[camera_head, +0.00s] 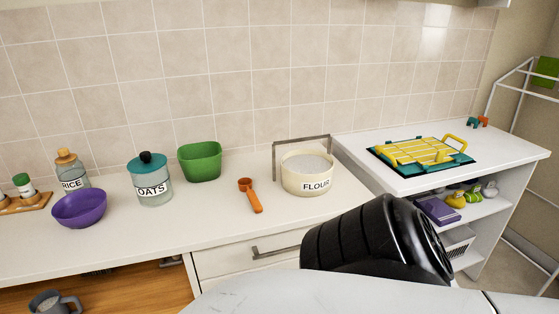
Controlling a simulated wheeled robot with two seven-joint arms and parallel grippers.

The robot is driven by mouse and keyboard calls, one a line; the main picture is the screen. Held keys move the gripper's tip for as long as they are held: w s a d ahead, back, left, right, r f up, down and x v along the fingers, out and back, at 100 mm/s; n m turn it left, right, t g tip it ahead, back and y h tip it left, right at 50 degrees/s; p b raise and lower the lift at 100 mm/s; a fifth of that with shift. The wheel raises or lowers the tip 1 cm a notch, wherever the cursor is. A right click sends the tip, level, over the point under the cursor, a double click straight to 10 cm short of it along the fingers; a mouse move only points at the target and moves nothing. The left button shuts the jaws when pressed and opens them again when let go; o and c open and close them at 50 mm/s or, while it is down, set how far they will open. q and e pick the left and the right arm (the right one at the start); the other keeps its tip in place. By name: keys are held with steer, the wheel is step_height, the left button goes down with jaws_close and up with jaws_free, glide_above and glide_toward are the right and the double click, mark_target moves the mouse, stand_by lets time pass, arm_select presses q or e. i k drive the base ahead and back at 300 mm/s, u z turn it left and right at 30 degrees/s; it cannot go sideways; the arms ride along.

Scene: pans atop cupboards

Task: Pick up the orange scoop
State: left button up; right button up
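The orange scoop (253,199) lies on the white countertop, with its round cup end toward the back and its handle pointing toward the front edge. It sits between the green bowl (200,162) and the flour container (307,173), apart from both. Nothing covers it. A black, rounded part of my own body fills the lower right, below the flour container. No gripper fingers show for either arm, so neither gripper can be placed relative to the scoop.
On the counter's left stand an oats jar (151,181), a purple bowl (79,208), a rice jar (70,171) and a spice rack (24,200). A grey mug (52,303) is below. The counter (215,215) before the scoop is clear.

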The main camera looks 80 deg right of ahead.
mark_target(251, 195)
steer(key=z, duration=1.35)
